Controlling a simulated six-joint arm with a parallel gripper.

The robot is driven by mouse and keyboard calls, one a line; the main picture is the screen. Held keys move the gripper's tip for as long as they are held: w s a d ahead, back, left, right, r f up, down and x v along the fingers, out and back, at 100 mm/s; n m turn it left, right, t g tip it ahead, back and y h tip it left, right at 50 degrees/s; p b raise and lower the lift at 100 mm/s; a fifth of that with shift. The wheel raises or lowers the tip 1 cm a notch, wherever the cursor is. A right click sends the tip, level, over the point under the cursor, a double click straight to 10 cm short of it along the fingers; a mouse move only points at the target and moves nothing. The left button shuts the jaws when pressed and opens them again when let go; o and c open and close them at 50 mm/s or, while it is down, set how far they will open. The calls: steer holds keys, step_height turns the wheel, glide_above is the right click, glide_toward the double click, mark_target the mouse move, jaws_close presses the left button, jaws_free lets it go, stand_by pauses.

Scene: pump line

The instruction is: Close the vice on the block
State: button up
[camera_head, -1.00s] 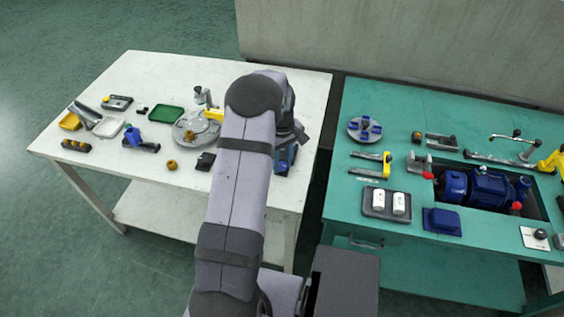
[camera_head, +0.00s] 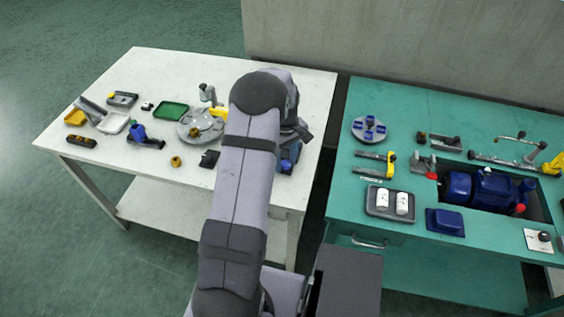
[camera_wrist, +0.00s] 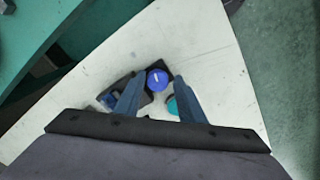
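My gripper (camera_wrist: 158,98) is open and empty above the white table, its two fingers apart. Between and beyond the fingertips is a dark fixture with a round blue knob (camera_wrist: 156,79) bearing a white mark. A smaller blue part (camera_wrist: 108,98) sits on its left side, partly behind the left finger. In the head view this blue fixture (camera_head: 290,157) stands at the table's right edge, partly hidden by my arm. I cannot tell surely that it is the vice, and no block shows clearly in it. A teal disc (camera_wrist: 172,105) lies beside the right finger.
The white table (camera_head: 190,70) holds a green tray (camera_head: 171,110), a round grey fixture (camera_head: 198,127), a blue tool (camera_head: 145,137) and several small parts. A gap separates it from the green bench (camera_head: 400,100), which holds a blue pump (camera_head: 482,188).

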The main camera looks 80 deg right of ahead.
steer(key=shift+s+d+r+m, duration=0.1)
steer(key=shift+s+d+m, duration=0.1)
steer(key=shift+d+m, duration=0.1)
